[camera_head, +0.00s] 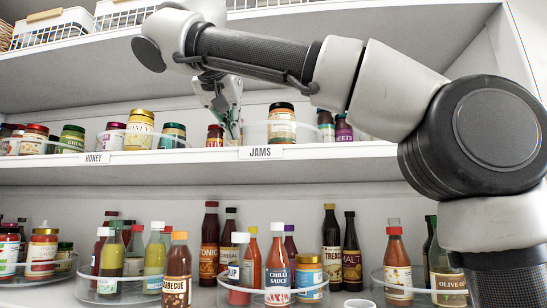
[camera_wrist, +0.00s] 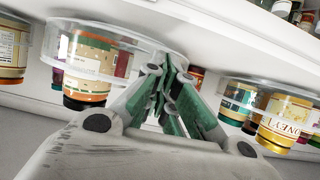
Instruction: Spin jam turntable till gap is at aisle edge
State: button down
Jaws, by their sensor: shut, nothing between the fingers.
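The jam turntable (camera_head: 303,132) is a clear round tray with a see-through rim on the middle shelf, above the JAMS label (camera_head: 261,153). A jar with a dark lid and orange contents (camera_head: 282,124) stands in it near the front. My gripper (camera_head: 233,132) is shut and empty, pointing down at the turntable's left side. In the wrist view the picture is upside down; the turntable rim (camera_wrist: 130,42) and the jar (camera_wrist: 88,62) show left of my gripper (camera_wrist: 172,65). The fingertips are close to the rim; I cannot tell whether they touch. I cannot make out the gap.
The honey turntable (camera_head: 165,140) with several jars stands left on the same shelf. A small red jar (camera_head: 215,137) is just left of my gripper. Bottles crowd the lower shelf. White baskets (camera_head: 55,25) stand above, and the upper shelf (camera_head: 90,50) overhangs.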

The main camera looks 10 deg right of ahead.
aim_at(260, 133)
jog(key=shift+w+d, duration=0.4)
jog(key=shift+s+d, duration=0.1)
jog(key=shift+s+d, duration=0.8)
jog(key=shift+s+d, duration=0.25)
jog(key=shift+d, duration=0.35)
jog(key=shift+s+d, duration=0.25)
jog(key=shift+d, duration=0.3)
jog(key=shift+r, duration=0.1)
